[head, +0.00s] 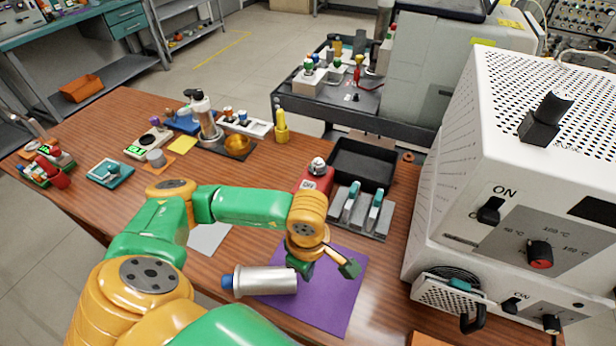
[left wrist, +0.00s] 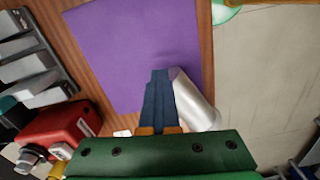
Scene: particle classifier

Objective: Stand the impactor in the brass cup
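The impactor (head: 262,280), a silver cylinder with a blue end at its left, lies on its side across the left edge of the purple mat (head: 335,305). The impactor shows in the left wrist view (left wrist: 197,103), right of the fingers and partly hidden by my gripper. The brass cup (head: 237,144) stands at the back of the wooden table, beside a silver and white bottle-like device. My left gripper (head: 349,268) is over the mat, just right of the impactor. Its fingers (left wrist: 159,74) look closed together, with nothing seen between them. My right gripper is out of view.
A red device (head: 312,178), a black tray (head: 361,165) and a grey rack (head: 362,212) stand behind the mat. A large white instrument (head: 545,150) bounds the right side. A yellow bottle (head: 282,130) stands right of the cup. Small items crowd the table's left.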

